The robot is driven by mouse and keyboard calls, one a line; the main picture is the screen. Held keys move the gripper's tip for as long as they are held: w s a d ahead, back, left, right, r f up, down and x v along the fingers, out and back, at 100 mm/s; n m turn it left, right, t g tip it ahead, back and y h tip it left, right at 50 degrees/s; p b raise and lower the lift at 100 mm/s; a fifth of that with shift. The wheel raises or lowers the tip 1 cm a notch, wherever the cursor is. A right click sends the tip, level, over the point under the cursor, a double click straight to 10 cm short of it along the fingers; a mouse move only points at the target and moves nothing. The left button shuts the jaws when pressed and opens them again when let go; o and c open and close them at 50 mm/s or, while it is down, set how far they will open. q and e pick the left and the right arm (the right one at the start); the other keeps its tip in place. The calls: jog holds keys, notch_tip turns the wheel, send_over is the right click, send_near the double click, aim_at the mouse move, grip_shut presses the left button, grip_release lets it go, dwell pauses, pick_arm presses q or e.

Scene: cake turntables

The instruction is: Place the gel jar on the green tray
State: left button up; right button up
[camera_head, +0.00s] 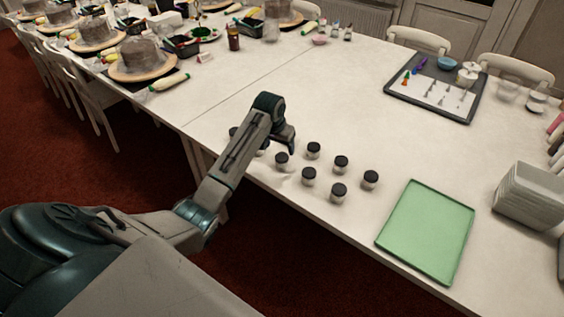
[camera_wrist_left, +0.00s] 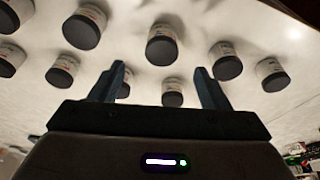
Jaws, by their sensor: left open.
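Several small clear jars with black lids, such as this gel jar (camera_head: 340,163), stand upright in loose rows on the white table; which one is meant I cannot tell. The green tray (camera_head: 425,232) lies empty at the table's near edge, right of the jars. My left gripper (camera_head: 285,140) is over the left part of the jar group, and my arm hides some jars there. In the left wrist view its fingers (camera_wrist_left: 162,85) are apart with nothing held, and a jar (camera_wrist_left: 173,93) shows between and beyond them. My right gripper does not show.
A dark tray (camera_head: 476,108) with a white sheet and small tools lies at the back right. A stack of white containers (camera_head: 530,195) stands right of the green tray. Cake turntables (camera_head: 142,62) line the far left. The table's middle is clear.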

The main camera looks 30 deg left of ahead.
aim_at(282, 157)
pick_arm(q)
jog(key=x, duration=0.5)
jog(key=shift+w+p, duration=0.1)
jog(key=shift+p, duration=0.3)
jog(key=shift+p+x, duration=0.4)
jog(key=shift+x, duration=0.45)
jog(key=shift+p+x, duration=0.3)
jog(key=shift+x, duration=1.65)
jog(key=shift+w+a, duration=0.15)
jog(key=c, duration=1.2)
jog(key=shift+o, duration=0.2)
jog(key=shift+r, duration=0.1)
